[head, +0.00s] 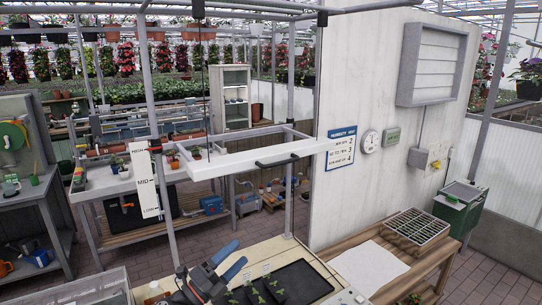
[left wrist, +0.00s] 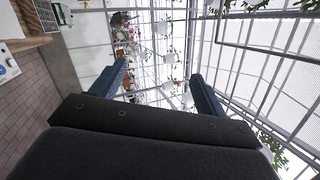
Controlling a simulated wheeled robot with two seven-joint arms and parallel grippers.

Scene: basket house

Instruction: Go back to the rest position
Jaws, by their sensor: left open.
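My left gripper (head: 229,261) shows at the bottom of the head view, above the near wooden table. Its two blue fingers are apart, with nothing between them. In the left wrist view the same open fingers (left wrist: 165,90) point toward the greenhouse glazing and hanging plants. My right gripper is in neither view.
A black tray (head: 305,285) with small seedlings beside it lies on the near table. A white overhead bar (head: 255,158) with a black handle crosses above the near table.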

